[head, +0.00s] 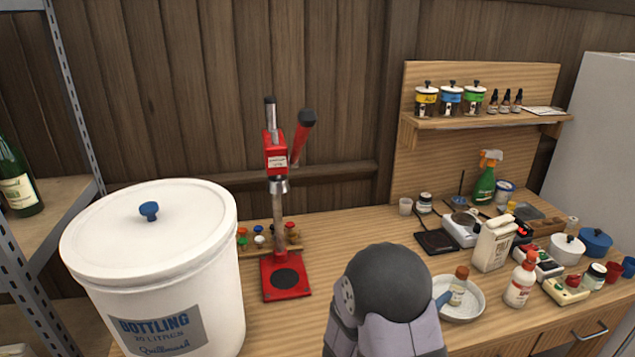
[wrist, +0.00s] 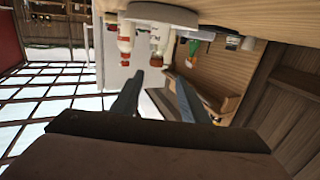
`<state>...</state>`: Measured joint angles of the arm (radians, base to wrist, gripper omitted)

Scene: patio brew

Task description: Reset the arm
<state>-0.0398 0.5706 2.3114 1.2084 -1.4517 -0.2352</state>
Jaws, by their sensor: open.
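My arm shows at the front middle of the head view, with a round dark grey joint and pale grey links. My gripper (wrist: 158,88) shows in the wrist view with its two blue-grey fingers apart and nothing between them. In the head view most of the gripper is hidden behind the arm; only a bluish part shows beside a white dish (head: 467,311). A small bottle with an orange-brown cap (head: 458,287) stands in or just behind that dish. I cannot tell whether the gripper touches either one.
A large white bottling bucket (head: 165,265) stands at left, near a red bench capper (head: 285,274). Right of the dish are a red-capped bottle (head: 520,282), a white carton (head: 492,245) and a blue pot (head: 596,242). A jar shelf (head: 485,121) is behind. Counter between capper and arm is clear.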

